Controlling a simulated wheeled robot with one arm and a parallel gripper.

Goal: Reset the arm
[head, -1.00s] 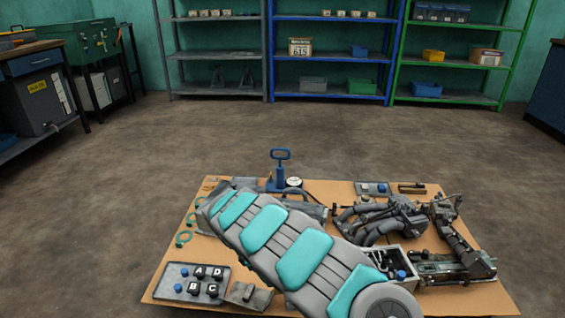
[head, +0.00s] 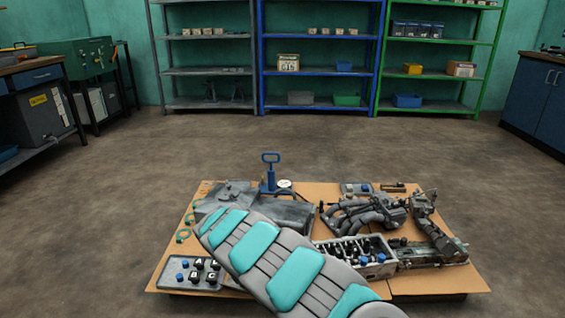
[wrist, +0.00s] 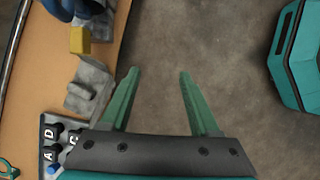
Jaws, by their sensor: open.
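My gripper (wrist: 155,88) shows in the wrist view with its two green fingers apart and nothing between them. Below the fingers is bare concrete floor, just off the edge of the tan board (wrist: 25,75). In the head view my grey and teal arm reaches across the front left of the board (head: 330,190); the gripper itself cannot be made out there. The arm hides part of the board and some parts on it.
The board holds a lettered tray (head: 175,277), a box with dark parts (head: 375,268), grey hoses (head: 350,218) and a blue-handled pump (head: 270,178). Shelves (head: 320,72) stand at the back, benches (head: 35,75) at the left. Floor between is clear.

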